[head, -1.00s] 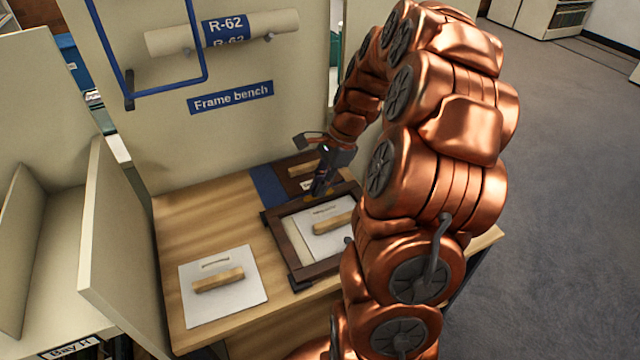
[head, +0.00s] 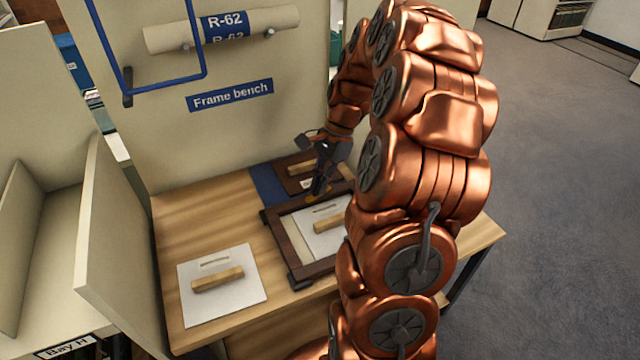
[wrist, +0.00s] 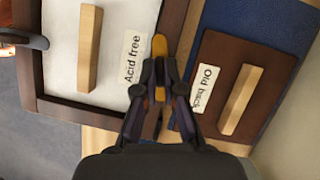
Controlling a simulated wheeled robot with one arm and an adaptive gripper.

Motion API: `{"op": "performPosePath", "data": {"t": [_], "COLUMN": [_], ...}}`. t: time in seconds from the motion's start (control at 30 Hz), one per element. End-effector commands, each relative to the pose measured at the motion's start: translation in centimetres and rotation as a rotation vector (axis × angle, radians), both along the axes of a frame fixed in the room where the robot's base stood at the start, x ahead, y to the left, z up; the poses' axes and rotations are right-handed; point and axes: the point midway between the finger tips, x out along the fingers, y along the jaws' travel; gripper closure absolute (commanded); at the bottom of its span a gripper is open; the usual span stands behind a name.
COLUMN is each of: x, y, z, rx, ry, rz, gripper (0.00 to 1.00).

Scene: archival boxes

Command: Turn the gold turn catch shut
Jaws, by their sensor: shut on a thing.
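My gripper (wrist: 160,82) is shut on the gold turn catch (wrist: 160,46), pointing down over the far rail of the dark wooden frame (wrist: 88,112). The catch's rounded end sticks out past my fingertips, and a bit of gold shows between the fingers; its pivot is hidden. In the wrist view the catch points up the picture, roughly along the rail. A white board labelled "Acid free" (wrist: 112,30) with a wooden handle lies inside the frame. In the head view my gripper (head: 318,190) is at the frame's far side, with the catch mostly hidden.
A brown board labelled "Old back" (wrist: 213,105) with a wooden handle lies close beside the frame on a blue mat (wrist: 240,20). Another white board (head: 222,297) lies on the bench (head: 190,218) at left. An upright panel (head: 120,165) stands behind the bench.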

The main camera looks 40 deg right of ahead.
Motion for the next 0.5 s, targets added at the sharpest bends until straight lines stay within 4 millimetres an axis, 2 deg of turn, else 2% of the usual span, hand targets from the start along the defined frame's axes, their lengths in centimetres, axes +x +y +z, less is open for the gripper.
{"op": "performPosePath", "data": {"t": [0.5], "x": [0.36], "y": [0.09], "z": [-0.22], "rx": [-0.002], "ry": [-0.001], "rz": [0.493], "gripper": [1.00]}}
